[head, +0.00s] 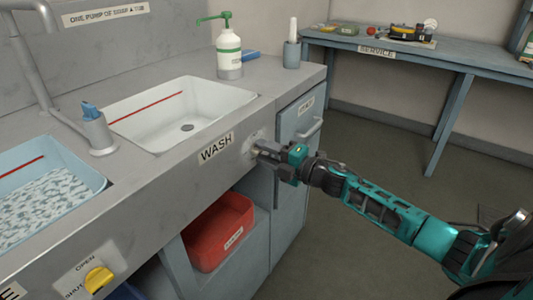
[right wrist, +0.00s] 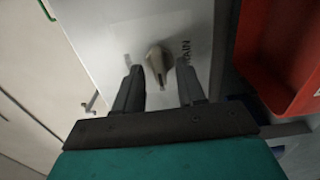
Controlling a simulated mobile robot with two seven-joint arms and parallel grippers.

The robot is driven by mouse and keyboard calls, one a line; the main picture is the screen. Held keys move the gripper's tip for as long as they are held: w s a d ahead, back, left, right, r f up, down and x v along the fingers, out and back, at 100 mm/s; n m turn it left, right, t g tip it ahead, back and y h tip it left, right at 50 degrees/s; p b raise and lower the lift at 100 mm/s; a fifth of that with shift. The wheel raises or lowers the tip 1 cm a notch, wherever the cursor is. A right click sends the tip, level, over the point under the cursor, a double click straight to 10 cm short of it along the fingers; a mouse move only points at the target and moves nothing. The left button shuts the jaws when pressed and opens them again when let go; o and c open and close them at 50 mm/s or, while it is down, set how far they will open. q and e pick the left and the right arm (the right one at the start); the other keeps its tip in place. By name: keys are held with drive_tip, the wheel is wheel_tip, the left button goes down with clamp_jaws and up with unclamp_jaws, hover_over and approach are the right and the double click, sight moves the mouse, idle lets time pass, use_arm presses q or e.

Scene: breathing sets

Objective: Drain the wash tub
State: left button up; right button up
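The white wash tub (head: 150,105) is set in the grey counter, with a red line on its inner wall and a round drain (head: 187,127) in its floor. I cannot tell whether clear liquid is in it. The WASH label (head: 216,147) is on the counter front below. My right gripper (head: 258,149) is at the counter front, right of that label. In the right wrist view a metallic grey knob (right wrist: 157,62) on the panel shows between and just beyond the open fingertips (right wrist: 160,78); contact is not visible. My left gripper is out of view.
A blue tub (head: 50,190) with foamy water is at left, with a yellow OPEN/SHUT knob (head: 98,279) below. A red bin (head: 217,232) sits under the counter. A soap bottle (head: 228,55) stands behind. The cabinet door (head: 298,165) has a handle. Floor at right is clear.

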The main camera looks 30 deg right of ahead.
drive_tip(key=p+v, duration=0.1)
drive_tip(key=v, duration=1.2)
drive_tip(key=shift+a+p, duration=0.1)
drive_tip(key=shift+p, duration=0.2)
